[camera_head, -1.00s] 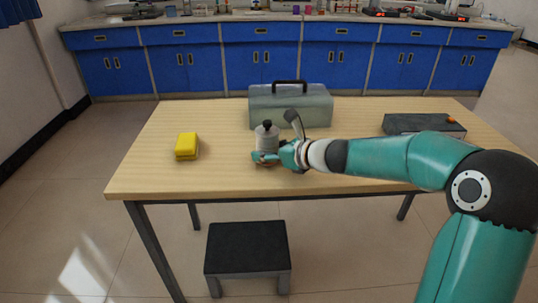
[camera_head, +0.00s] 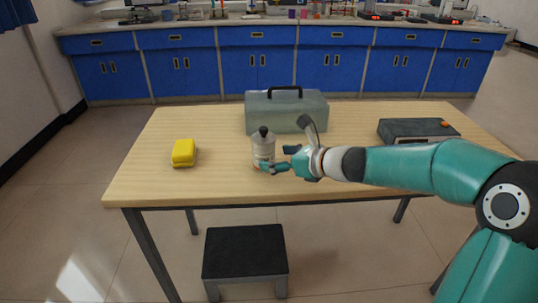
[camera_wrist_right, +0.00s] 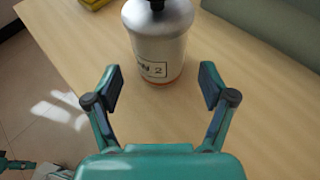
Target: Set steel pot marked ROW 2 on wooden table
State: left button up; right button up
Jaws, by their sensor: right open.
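The steel pot (camera_head: 263,147), a silver cylinder with a black knob on top, stands upright on the wooden table (camera_head: 215,185), near its front middle. In the right wrist view the pot (camera_wrist_right: 158,42) shows part of a label ending in "2" and an orange band at its base. My right gripper (camera_head: 281,161) is open beside the pot, on its right, with one finger low in front of it in the head view. In the wrist view the open fingers (camera_wrist_right: 161,88) are spread short of the pot, with bare wood between them.
A grey-green toolbox (camera_head: 287,110) with a black handle stands behind the pot. A yellow block (camera_head: 183,153) lies to the left, and a dark flat device (camera_head: 415,131) to the right. A dark-topped stool (camera_head: 245,252) stands before the table. The table's left front is clear.

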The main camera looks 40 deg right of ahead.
jog(key=p+v, duration=0.1)
jog(key=v, duration=0.5)
jog(key=shift+s+d+r, duration=0.15)
jog(key=shift+s, duration=0.35)
